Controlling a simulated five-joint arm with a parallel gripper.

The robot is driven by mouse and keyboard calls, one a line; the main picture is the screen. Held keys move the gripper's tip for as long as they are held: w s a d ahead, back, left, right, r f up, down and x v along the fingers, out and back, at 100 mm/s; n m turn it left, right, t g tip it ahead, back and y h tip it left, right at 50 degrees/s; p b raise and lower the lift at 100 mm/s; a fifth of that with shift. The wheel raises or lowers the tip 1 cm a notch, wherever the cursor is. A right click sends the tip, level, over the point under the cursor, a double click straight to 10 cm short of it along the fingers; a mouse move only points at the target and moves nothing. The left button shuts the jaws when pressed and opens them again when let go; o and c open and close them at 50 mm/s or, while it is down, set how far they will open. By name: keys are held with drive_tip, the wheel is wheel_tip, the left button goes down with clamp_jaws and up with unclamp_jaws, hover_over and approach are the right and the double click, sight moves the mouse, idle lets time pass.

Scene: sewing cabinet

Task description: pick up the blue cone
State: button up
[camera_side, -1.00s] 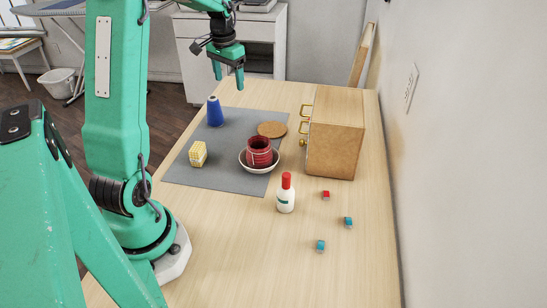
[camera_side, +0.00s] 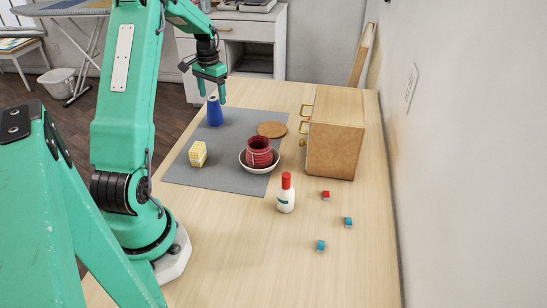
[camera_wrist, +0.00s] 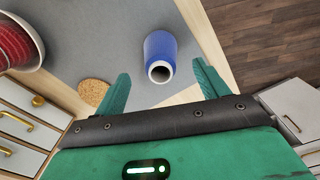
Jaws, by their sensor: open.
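The blue cone (camera_side: 214,112) stands upright on the grey mat (camera_side: 230,178), near its far left part. In the wrist view the blue cone (camera_wrist: 160,52) shows from above, with its pale hollow top facing the camera, ahead of and between the two fingers. My gripper (camera_side: 212,97) is open and empty, just above the cone in the side view. It also shows in the wrist view (camera_wrist: 160,88), with one finger on each side of the cone's line. I cannot tell exactly how high the fingertips are above the cone's top.
A white bottle (camera_side: 286,198), several small cubes and a wooden drawer box (camera_side: 337,140) stand on the table to the right.

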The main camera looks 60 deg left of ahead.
sight(214, 103)
drive_tip(key=shift+f, duration=2.85)
drive_tip(key=c, duration=1.1)
drive_tip(key=shift+r, duration=0.15)
drive_tip(key=shift+a+r, duration=0.1)
drive_tip(key=shift+r, duration=0.45)
drive_tip(key=w+d+r, duration=0.1)
drive_tip(key=d+r, duration=0.2)
drive_tip(key=w+d+r, duration=0.1)
drive_tip(key=d+r, duration=0.2)
drive_tip(key=d, duration=0.1)
drive_tip(key=w+d+r, duration=0.1)
drive_tip(key=d+r, duration=0.2)
drive_tip(key=d, duration=0.1)
drive_tip(key=shift+w+d+r, duration=0.1)
drive_tip(key=shift+w+r, duration=0.2)
drive_tip(key=shift+r, duration=0.05)
